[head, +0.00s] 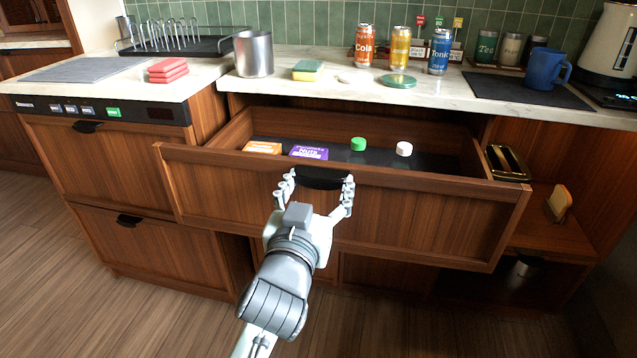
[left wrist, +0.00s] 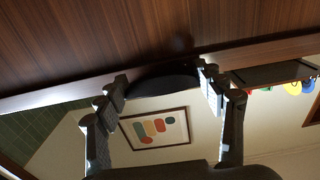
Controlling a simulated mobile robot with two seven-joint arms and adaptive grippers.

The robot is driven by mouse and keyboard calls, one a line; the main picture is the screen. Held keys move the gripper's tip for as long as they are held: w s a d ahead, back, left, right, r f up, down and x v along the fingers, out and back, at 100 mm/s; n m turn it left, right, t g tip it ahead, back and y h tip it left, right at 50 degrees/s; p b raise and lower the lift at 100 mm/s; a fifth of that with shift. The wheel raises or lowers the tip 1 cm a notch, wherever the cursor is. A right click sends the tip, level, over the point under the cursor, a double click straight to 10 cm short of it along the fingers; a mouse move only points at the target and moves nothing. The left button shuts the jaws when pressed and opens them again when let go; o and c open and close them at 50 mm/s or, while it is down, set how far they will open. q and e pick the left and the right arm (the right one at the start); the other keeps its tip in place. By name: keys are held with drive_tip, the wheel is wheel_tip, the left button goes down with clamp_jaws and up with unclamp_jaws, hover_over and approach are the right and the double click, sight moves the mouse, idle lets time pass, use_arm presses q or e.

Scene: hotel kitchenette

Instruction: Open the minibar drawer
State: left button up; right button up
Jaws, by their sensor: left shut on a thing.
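The minibar drawer (head: 430,214) is a wide wooden drawer under the counter, pulled well out, so its inside shows. In it are an orange box (head: 262,147), a purple nuts box (head: 308,152), and items with a green cap (head: 358,144) and a white cap (head: 404,148). Its black handle (head: 321,180) is at the top middle of the front. My left gripper (head: 318,190) is shut on this handle, one finger at each end. In the left wrist view the dark handle (left wrist: 162,88) lies between the fingertips. My right gripper is in neither view.
The counter above holds a steel pot (head: 253,55), a sponge (head: 308,70), cans such as the Cola can (head: 364,45), a blue mug (head: 545,68) and a kettle (head: 612,45). A toaster (head: 507,163) stands in the open shelf at right. The floor in front at left is clear.

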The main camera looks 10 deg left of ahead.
use_arm(q)
drive_tip(key=o, duration=1.5)
drive_tip(key=shift+s+a, duration=0.2)
drive_tip(key=shift+s, duration=5.8)
